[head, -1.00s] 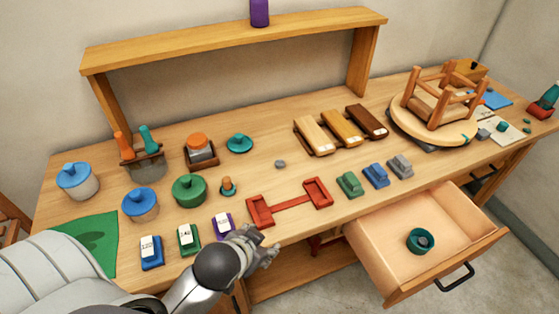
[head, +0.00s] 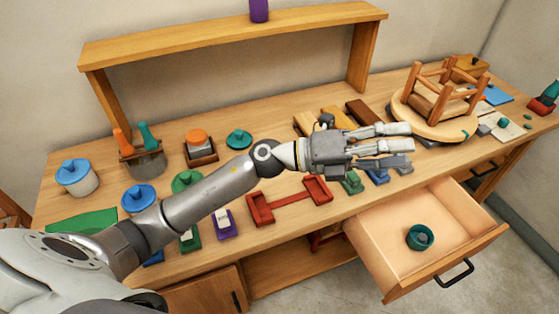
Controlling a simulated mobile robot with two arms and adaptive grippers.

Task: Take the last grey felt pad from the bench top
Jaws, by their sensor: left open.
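The small grey pad on the bench top (head: 268,222) is hidden behind my left forearm and wrist in this view. My left gripper (head: 408,146) is open and empty, reaching right over the bench. Its fingers are above the blue and grey blocks and in front of the wooden planes. A dark green round cup (head: 420,237) sits in the open drawer (head: 385,250), with something grey inside. My right gripper is not in view.
A stool (head: 440,95) stands upside down on a round turntable (head: 405,112) at the right. Red trays (head: 262,209) joined by a bar lie below my wrist. Lidded pots (head: 76,177) stand at the left. A wooden shelf (head: 230,35) spans the back.

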